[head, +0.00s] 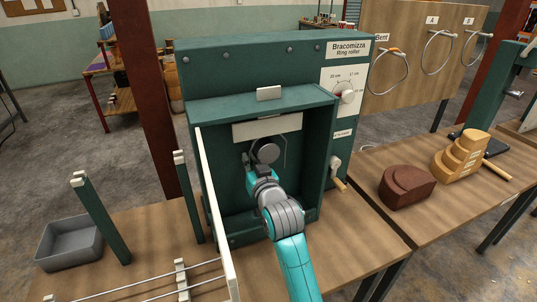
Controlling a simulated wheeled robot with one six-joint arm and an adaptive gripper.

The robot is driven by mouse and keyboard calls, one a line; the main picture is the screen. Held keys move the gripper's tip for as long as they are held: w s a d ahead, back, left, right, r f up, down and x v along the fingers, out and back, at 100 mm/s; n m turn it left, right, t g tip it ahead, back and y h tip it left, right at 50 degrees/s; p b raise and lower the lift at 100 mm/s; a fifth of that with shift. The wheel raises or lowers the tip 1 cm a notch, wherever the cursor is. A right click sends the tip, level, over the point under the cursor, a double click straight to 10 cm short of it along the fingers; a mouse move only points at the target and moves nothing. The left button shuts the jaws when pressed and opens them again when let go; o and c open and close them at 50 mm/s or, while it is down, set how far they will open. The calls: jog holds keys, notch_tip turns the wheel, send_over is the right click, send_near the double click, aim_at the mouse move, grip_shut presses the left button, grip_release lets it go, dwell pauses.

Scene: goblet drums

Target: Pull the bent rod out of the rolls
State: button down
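The green ring roller (262,60) stands on the wooden bench, with its front recess open. My turquoise and grey arm reaches into the recess. My gripper (262,156) is at its far end in front of the back wall; its fingers are hidden behind my wrist, so I cannot tell whether they are open or shut or touch anything. The rolls are mostly hidden there too. A thin pale line just right of my wrist may be part of the bent rod, but it is too small to tell.
A pale-edged door panel (217,215) stands swung out at the recess's left, close to my arm. Straight rods (150,285) lie at lower left near a grey bin (70,243). A dial (346,95) and lever (337,172) sit at right. Rings (387,72) hang on a board behind.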

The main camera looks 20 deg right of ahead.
jog(key=shift+s, duration=6.25)
jog(key=s+r, duration=0.5)
jog(key=r, duration=0.1)
